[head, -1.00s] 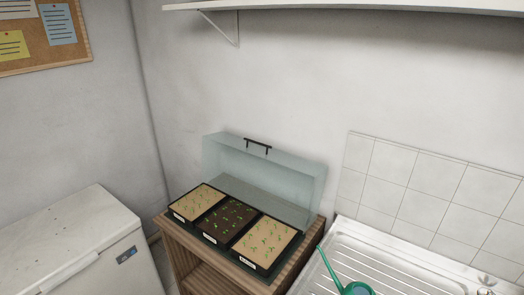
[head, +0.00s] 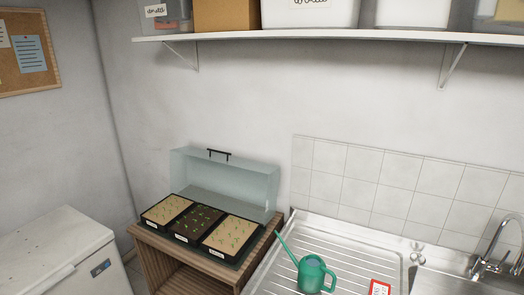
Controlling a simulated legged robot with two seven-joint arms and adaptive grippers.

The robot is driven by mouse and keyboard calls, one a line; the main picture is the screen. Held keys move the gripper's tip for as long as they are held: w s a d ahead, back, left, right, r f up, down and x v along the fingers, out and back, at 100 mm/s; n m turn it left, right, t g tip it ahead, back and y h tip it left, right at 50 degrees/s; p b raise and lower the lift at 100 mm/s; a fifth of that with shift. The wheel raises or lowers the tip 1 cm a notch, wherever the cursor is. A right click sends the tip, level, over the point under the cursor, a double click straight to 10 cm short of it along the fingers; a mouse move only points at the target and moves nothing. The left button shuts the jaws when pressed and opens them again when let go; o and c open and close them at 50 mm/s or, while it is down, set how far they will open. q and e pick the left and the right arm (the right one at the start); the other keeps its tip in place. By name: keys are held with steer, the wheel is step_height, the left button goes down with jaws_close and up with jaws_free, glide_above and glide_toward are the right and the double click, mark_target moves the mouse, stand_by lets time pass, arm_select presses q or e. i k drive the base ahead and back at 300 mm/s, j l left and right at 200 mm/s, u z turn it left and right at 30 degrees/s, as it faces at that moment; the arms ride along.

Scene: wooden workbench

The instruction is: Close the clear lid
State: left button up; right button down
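The clear lid (head: 232,181) stands raised and open at the back of the seed trays, against the wall side. A black handle (head: 219,154) is on its upper edge. Below and in front of it, three trays with small green seedlings sit in a dark base: a left tan tray (head: 166,209), a middle dark tray (head: 198,222) and a right tan tray (head: 231,235). Each has a white label on its front. The base rests on a slatted wooden stand (head: 160,262). Neither of my grippers is in view.
A white chest freezer (head: 55,255) stands at the left, apart from the stand. At the right, a metal drainer (head: 345,245) holds a green watering can (head: 312,274) close to the stand. A tap (head: 490,250) is further right. A shelf (head: 330,38) with boxes hangs above.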

mark_target(211, 150)
steer(key=i+j+z, duration=0.3)
steer(key=j+z, duration=0.25)
steer(key=j, duration=0.15)
steer(key=i+j+z, duration=0.3)
steer(key=k+j, duration=0.1)
